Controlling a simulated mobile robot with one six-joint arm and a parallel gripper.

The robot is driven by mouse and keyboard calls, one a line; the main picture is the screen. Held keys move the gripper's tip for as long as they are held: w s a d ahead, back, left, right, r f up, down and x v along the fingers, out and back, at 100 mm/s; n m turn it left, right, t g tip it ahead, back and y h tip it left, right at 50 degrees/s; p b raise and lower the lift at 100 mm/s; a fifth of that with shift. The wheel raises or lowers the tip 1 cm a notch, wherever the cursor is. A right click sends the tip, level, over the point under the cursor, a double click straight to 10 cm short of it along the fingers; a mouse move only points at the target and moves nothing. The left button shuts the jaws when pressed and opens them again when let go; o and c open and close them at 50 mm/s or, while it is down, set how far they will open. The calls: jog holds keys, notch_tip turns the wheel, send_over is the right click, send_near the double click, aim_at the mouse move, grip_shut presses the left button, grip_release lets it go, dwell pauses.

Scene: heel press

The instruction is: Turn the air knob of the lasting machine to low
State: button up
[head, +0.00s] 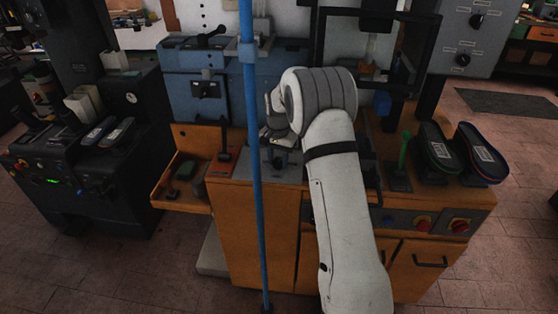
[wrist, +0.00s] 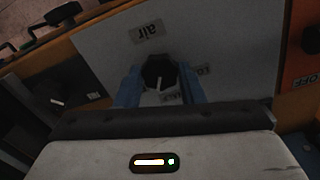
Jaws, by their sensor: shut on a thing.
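The air knob (wrist: 157,70) is dark, with a white pointer line on its face, and stands on a grey plate (wrist: 225,40). In the wrist view an upside-down "air" label (wrist: 151,33) is above it. Two small labels lie to its right and below, partly covered and hard to read. My gripper (wrist: 160,84) has its blue fingers on both sides of the knob and is shut on it. In the head view my gripper (head: 277,137) is over the orange bench's grey plate (head: 285,171), and the knob is hidden there.
A blue pole (head: 254,150) stands in front of the bench, close to my gripper. A lever with a red base (head: 225,155) is at left, and a green lever (head: 403,152) at right. Dark shoe-shaped pads (head: 481,152) sit at the right edge. A blue machine (head: 205,85) stands behind.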

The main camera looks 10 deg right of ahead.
jog(key=n+b, duration=0.1)
jog(key=n, duration=0.3)
jog(key=shift+n, duration=0.3)
jog(key=n, duration=0.3)
jog(key=shift+n, duration=0.4)
jog(key=n, duration=0.3)
jog(key=shift+b, duration=0.35)
jog(key=shift+d+n, duration=0.1)
jog(key=shift+n, duration=1.9)
jog(key=o, duration=1)
jog(key=shift+r, duration=0.15)
